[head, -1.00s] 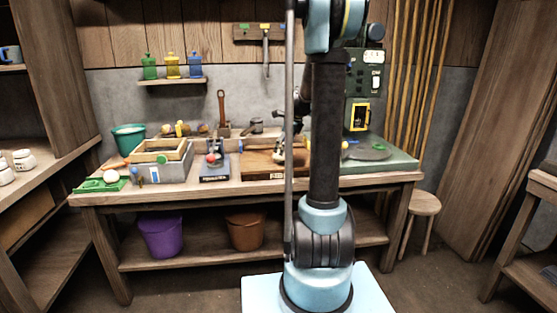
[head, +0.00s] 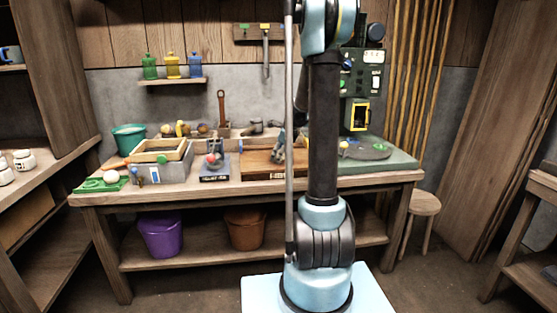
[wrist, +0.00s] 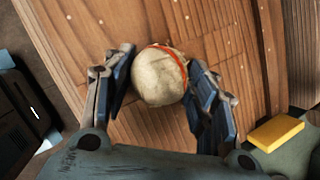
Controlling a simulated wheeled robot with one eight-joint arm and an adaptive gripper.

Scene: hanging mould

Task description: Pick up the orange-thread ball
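A pale tan ball with an orange-red thread around it (wrist: 160,78) sits over the wooden board in the wrist view. My gripper (wrist: 165,85) is open around the ball, with one finger on each side. Narrow gaps seem to show between the fingers and the ball. Whether either finger touches it is hard to tell. In the head view my gripper (head: 279,146) is over the wooden board (head: 258,162) on the workbench, partly hidden behind my arm. The ball is too small and covered to make out there.
A yellow block (wrist: 276,132) lies right of my gripper. On the bench (head: 230,185), a grey box with a wooden frame (head: 160,170) and a small dark stand with a red ball (head: 214,170) are left of the board. A green plate with a round disc (head: 370,152) is at right.

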